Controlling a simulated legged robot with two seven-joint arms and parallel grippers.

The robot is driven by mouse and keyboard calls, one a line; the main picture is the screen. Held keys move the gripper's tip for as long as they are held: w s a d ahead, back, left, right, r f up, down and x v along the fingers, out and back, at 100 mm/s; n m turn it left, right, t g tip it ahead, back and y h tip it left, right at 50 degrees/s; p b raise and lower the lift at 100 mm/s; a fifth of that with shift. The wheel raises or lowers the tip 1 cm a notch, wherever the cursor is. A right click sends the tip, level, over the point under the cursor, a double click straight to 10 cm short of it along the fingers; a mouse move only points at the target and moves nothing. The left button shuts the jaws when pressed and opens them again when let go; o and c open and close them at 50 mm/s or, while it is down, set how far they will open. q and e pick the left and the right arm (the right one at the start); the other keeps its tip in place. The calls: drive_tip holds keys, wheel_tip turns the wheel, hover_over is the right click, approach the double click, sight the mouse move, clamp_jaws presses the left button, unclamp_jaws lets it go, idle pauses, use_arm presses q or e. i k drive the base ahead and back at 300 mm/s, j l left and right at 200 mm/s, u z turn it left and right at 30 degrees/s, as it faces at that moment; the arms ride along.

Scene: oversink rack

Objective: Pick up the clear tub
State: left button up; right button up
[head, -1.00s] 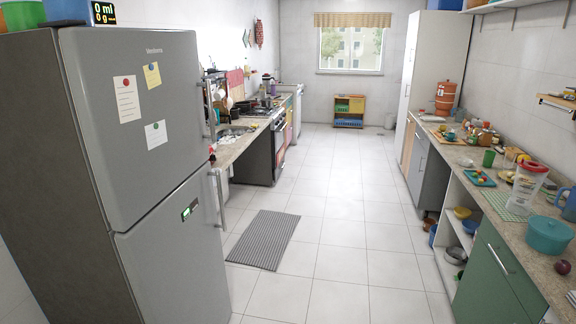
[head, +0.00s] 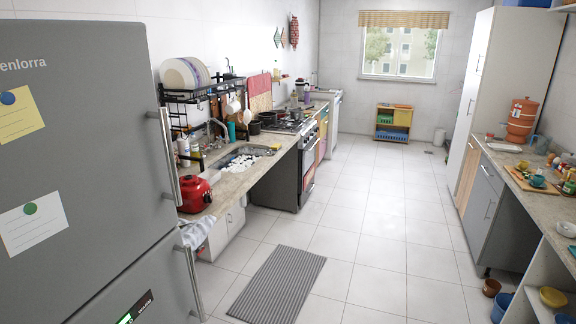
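I cannot make out a clear tub in the current head view. The oversink rack (head: 197,97) stands over the sink on the left counter, with white plates (head: 184,74) upright on its top. The sink (head: 245,158) below it holds white items too small to tell apart. Neither of my grippers is in view.
A grey fridge (head: 85,130) fills the near left. A red appliance (head: 194,194) sits on the near end of the left counter (head: 225,185). A striped mat (head: 277,285) lies on the floor. The tiled aisle (head: 370,225) is clear between the left counter and right counter (head: 507,170).

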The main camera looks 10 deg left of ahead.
sight(211, 175)
drive_tip(key=i+l+u, duration=0.2)
drive_tip(key=i+u, duration=0.15)
drive_tip(key=i+l+u, duration=0.35)
drive_tip(key=i, duration=0.15)
drive_tip(key=i+l+u, duration=0.35)
drive_tip(key=i+l+z, duration=0.2)
drive_tip(key=i, duration=0.3)
drive_tip(key=i+z, duration=0.2)
drive_tip(key=i, duration=0.3)
